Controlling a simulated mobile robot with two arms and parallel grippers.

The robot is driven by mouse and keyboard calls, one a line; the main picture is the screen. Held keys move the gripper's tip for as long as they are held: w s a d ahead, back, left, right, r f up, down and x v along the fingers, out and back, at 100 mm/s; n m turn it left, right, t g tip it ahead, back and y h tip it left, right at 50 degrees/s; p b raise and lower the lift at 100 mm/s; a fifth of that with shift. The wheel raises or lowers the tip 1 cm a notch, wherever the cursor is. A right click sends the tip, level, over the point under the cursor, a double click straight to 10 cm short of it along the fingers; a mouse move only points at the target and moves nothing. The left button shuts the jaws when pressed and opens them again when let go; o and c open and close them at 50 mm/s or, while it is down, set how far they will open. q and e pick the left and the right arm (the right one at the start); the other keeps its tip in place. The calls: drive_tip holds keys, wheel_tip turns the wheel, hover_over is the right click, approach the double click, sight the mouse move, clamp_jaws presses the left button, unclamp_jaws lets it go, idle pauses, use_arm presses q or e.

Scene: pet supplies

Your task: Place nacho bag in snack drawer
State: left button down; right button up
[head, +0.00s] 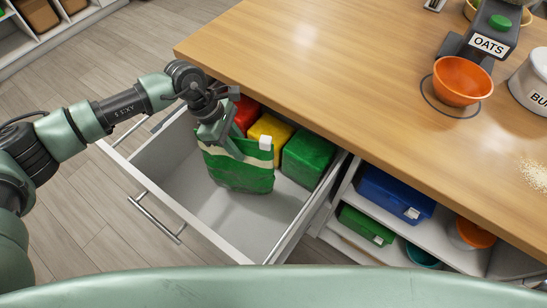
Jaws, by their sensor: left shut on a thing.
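The open snack drawer (150,165) is pulled out from under the wooden counter. A green and white bag (240,173), which I take for the nacho bag, is upright inside the drawer space. My left gripper (236,143) reaches over the drawer and is shut on the top of this bag. I cannot tell whether the bag's bottom touches the drawer floor. Behind the bag are a red pack (246,113), a yellow pack (270,130) and a green pack (308,158). The bag partly hides the yellow one. My right gripper is not in view.
The wooden counter (330,60) overhangs the drawer's back. An orange bowl (463,82) sits under the oats dispenser (490,40). Open shelves to the right hold a blue box (395,193) and a green box (366,225). The drawer's front floor is clear.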

sight(272, 147)
use_arm(q)
drive_tip(key=d, duration=0.3)
drive_tip(key=s+d+p, duration=0.1)
drive_tip(key=d, duration=0.2)
drive_tip(key=s+d+p, duration=0.1)
drive_tip(key=d, duration=0.2)
drive_tip(key=shift+d, duration=0.2)
drive_tip(key=shift+f+p, duration=0.55)
drive_tip(key=shift+f, duration=1.2)
drive_tip(key=c, duration=1.2)
unclamp_jaws()
drive_tip(key=shift+s, duration=0.1)
drive_tip(key=shift+o, duration=0.2)
drive_tip(key=shift+r, duration=0.1)
drive_tip(key=b+v, duration=0.2)
drive_tip(key=v, duration=0.9)
drive_tip(key=shift+a+r, duration=0.2)
drive_tip(key=shift+r, duration=0.15)
